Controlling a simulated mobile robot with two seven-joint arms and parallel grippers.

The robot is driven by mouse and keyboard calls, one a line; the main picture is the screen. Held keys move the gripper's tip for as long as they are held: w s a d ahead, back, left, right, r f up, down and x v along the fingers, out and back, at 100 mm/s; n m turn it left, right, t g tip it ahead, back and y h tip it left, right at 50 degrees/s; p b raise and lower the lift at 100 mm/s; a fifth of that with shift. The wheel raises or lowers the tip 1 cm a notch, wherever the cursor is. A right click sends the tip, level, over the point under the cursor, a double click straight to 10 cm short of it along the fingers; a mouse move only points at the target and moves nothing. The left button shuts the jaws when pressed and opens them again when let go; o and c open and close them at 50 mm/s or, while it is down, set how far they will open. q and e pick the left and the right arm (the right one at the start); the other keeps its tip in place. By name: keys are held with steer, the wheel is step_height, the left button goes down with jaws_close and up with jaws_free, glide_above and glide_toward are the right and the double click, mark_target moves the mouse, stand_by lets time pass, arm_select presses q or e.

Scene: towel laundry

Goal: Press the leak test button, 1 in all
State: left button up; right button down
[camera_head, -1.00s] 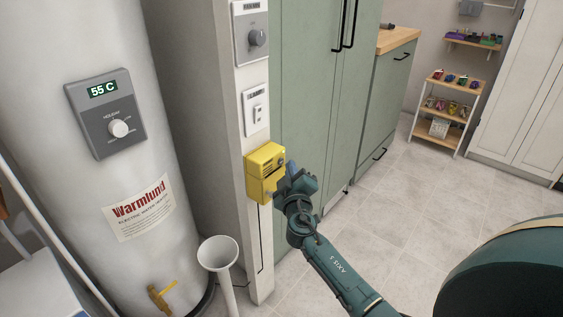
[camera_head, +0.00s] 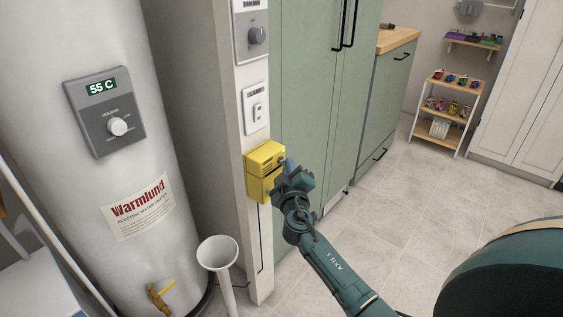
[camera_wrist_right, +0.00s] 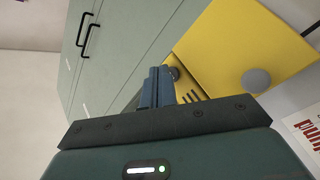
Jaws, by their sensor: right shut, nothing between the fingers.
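A yellow box (camera_head: 262,158) is mounted low on the white post, and it fills the upper right of the right wrist view (camera_wrist_right: 235,45). That view shows a small dark round knob (camera_wrist_right: 174,73) beside slots, and a larger grey disc (camera_wrist_right: 256,80) on its face. I cannot read any label there. My right gripper (camera_head: 288,166) is shut and empty at the box's right side. Its blue fingers (camera_wrist_right: 157,78) lie close to the dark knob; I cannot tell whether they touch. The gripper hides part of the box in the head view. My left gripper is out of view.
A white water heater (camera_head: 100,180) with a grey control panel (camera_head: 105,115) stands at left. A white funnel pipe (camera_head: 218,253) rises beside the post. A grey dial (camera_head: 257,36) and a white switch plate (camera_head: 256,108) sit above the box. Green cabinets (camera_head: 305,100) stand right of it.

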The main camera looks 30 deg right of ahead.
steer(key=shift+w+a+b, duration=0.15)
steer(key=shift+w+b, duration=0.15)
steer(key=shift+w, duration=0.05)
stand_by(0.5)
steer(key=shift+s, duration=0.1)
stand_by(0.3)
steer(key=shift+s+d, duration=0.3)
steer(key=shift+s, duration=0.35)
steer(key=s, duration=0.1)
steer(key=s+d, duration=0.1)
steer(key=s, duration=0.1)
steer(key=s+d, duration=0.1)
steer(key=shift+s, duration=0.3)
stand_by(0.6)
